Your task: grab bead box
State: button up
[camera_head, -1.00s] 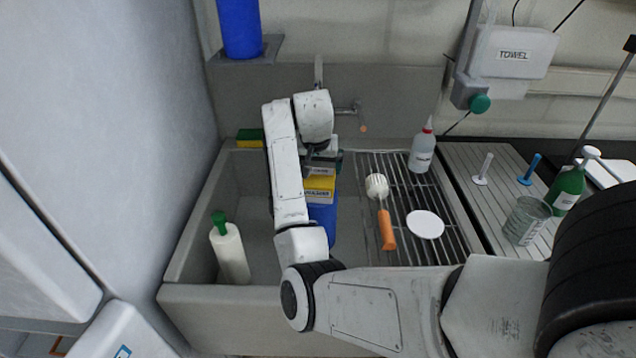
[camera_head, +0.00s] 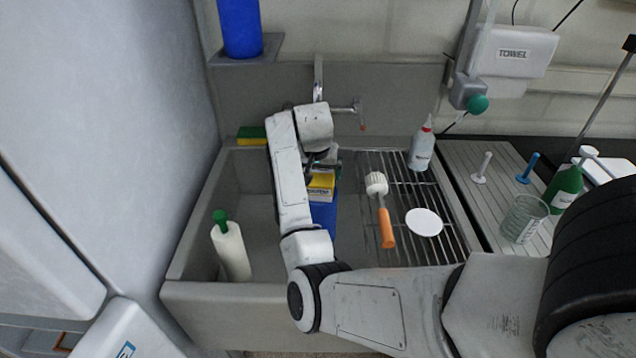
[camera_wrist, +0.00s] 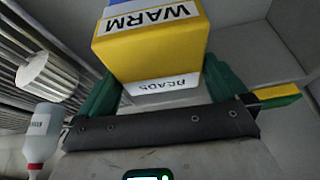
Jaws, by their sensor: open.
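The bead box (camera_wrist: 150,45) is yellow, with a white "WARM" label and a white "BEADS" label in the wrist view. In the head view the yellow box (camera_head: 321,185) sits on top of a blue block (camera_head: 323,215) in the sink, partly hidden by my arm. My gripper (camera_wrist: 160,82) is open, with a green finger on each side of the box's near end. I cannot tell whether the fingers touch it. In the head view my gripper (camera_head: 326,160) is at the box's far side, mostly hidden by my wrist.
The sink (camera_head: 200,215) holds a white bottle with a green cap (camera_head: 230,248). A faucet (camera_head: 345,105) rises behind my wrist. The drying rack (camera_head: 400,180) at right carries a brush with an orange handle (camera_head: 386,228), a white disc (camera_head: 424,222) and a squeeze bottle (camera_head: 421,150).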

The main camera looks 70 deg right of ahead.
jog(key=c, duration=0.8)
